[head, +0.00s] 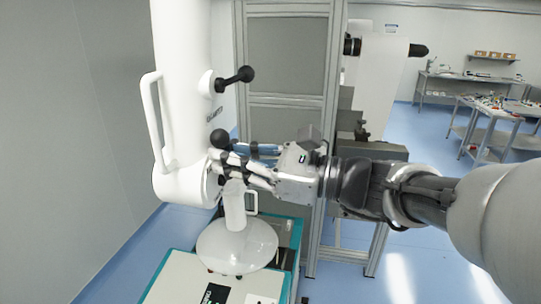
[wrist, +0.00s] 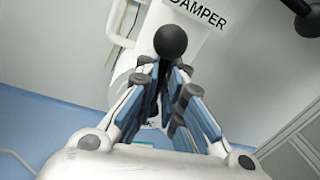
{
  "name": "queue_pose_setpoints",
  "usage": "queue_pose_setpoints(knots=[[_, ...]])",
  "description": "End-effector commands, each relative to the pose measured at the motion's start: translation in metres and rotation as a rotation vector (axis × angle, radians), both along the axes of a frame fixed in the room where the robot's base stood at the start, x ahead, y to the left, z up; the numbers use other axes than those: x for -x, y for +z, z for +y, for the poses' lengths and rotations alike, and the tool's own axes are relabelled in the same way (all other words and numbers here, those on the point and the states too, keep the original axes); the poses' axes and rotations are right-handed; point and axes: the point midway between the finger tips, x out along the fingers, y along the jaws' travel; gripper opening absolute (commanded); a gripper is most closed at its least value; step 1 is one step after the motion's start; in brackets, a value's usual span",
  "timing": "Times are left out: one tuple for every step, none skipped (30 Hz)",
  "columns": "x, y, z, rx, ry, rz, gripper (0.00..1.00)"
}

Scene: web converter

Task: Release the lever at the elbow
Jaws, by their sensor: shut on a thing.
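A tall white column-like arm (head: 178,70) with a white bent lower end stands left of centre in the head view. A lever with a black ball knob (head: 221,139) sits at this bend. The knob also shows in the wrist view (wrist: 171,42), just beyond my fingertips. My gripper (head: 224,162) reaches in from the right and is shut on this lever below its knob. The fingers hide the lever's shaft. A second black-knobbed lever (head: 235,79) sticks out higher on the column, apart from my gripper. The word DAMPER is printed on the white body in the wrist view.
A white loop handle (head: 150,118) is on the column's left side. Below hangs a white round dish-like head (head: 237,246) over a white and teal machine top (head: 192,284). A grey metal frame (head: 327,115) stands close behind my gripper. Workbenches are far right.

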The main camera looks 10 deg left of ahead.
Motion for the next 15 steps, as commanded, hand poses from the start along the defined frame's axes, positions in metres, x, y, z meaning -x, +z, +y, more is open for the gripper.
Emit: queue_pose_setpoints(knots=[[0.0005,0.0096,0.0001,-0.012,0.001,-0.018,0.0],[0.0006,0.0098,0.0001,-0.012,0.001,-0.018,0.0],[0.0006,0.0098,0.0001,-0.012,0.001,-0.018,0.0],[0.0006,0.0099,0.0001,-0.013,0.001,-0.019,0.0],[0.0006,0.0099,0.0001,-0.013,0.001,-0.019,0.0],[0.0006,0.01,0.0001,-0.013,0.001,-0.019,0.1],[0.0006,0.0099,0.0001,-0.013,0.001,-0.018,0.12],[0.0006,0.01,0.0001,-0.013,0.001,-0.018,0.14],[0.0007,0.0099,0.0001,-0.012,0.001,-0.018,0.17],[0.0007,0.0099,0.0001,-0.012,0.001,-0.017,0.19],[0.0007,0.0098,0.0001,-0.012,0.001,-0.017,0.21],[0.0007,0.0096,0.0002,-0.012,0.001,-0.017,0.24],[0.0007,0.0094,0.0002,-0.012,0.002,-0.016,0.26],[0.0007,0.0091,0.0002,-0.011,0.002,-0.014,0.28],[0.0006,0.0085,0.0001,-0.011,0.002,-0.013,0.29]])
